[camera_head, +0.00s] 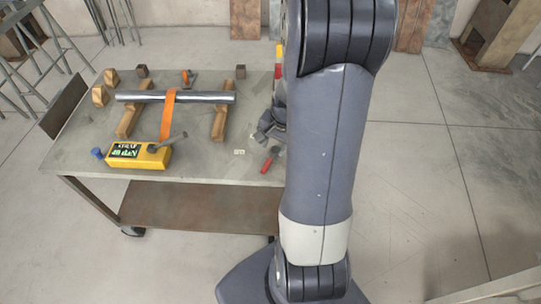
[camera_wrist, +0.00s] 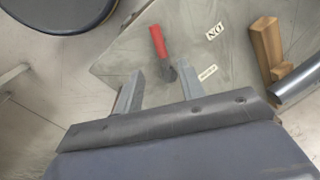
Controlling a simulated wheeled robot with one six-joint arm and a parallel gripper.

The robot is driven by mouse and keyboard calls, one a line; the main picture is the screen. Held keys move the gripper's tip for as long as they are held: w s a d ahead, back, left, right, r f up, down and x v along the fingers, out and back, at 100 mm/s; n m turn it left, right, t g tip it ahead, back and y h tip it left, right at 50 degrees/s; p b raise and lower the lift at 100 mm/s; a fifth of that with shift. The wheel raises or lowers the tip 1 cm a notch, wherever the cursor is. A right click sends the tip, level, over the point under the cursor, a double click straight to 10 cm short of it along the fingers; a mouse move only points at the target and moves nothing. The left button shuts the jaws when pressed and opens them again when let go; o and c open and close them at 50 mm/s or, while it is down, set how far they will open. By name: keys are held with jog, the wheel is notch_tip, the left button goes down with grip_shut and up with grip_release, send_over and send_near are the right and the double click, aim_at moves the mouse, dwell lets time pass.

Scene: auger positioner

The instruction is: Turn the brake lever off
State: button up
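The brake lever has a red grip (camera_head: 267,163) and a dark pivot end; it lies near the front right of the table top. In the wrist view the red grip (camera_wrist: 158,41) points toward the top, with its dark end (camera_wrist: 169,72) close to the fingertips. A white label (camera_wrist: 214,31) seems to read ON, seen turned; a second, smaller label (camera_wrist: 207,71) is unreadable. My gripper (camera_wrist: 160,72) is open, its fingers apart with nothing seen clamped between them. In the head view my gripper (camera_head: 268,128) is near the lever, partly hidden by my arm.
The table (camera_head: 215,170) also bears a metal tube (camera_head: 200,97) on wooden blocks, an orange strap (camera_head: 168,115) and a yellow box (camera_head: 138,157) with a display. A red-yellow post (camera_head: 278,62) stands beside my arm. Open floor lies right of my arm.

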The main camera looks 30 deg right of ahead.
aim_at(268, 163)
jog(key=f, duration=0.3)
jog(key=w+f, duration=0.1)
jog(key=f, duration=0.2)
jog(key=a+f, duration=0.1)
jog(key=f, duration=0.1)
jog(key=shift+w+f+b, duration=0.25)
jog(key=shift+f+b, duration=0.15)
jog(key=shift+c, duration=0.2)
grip_shut()
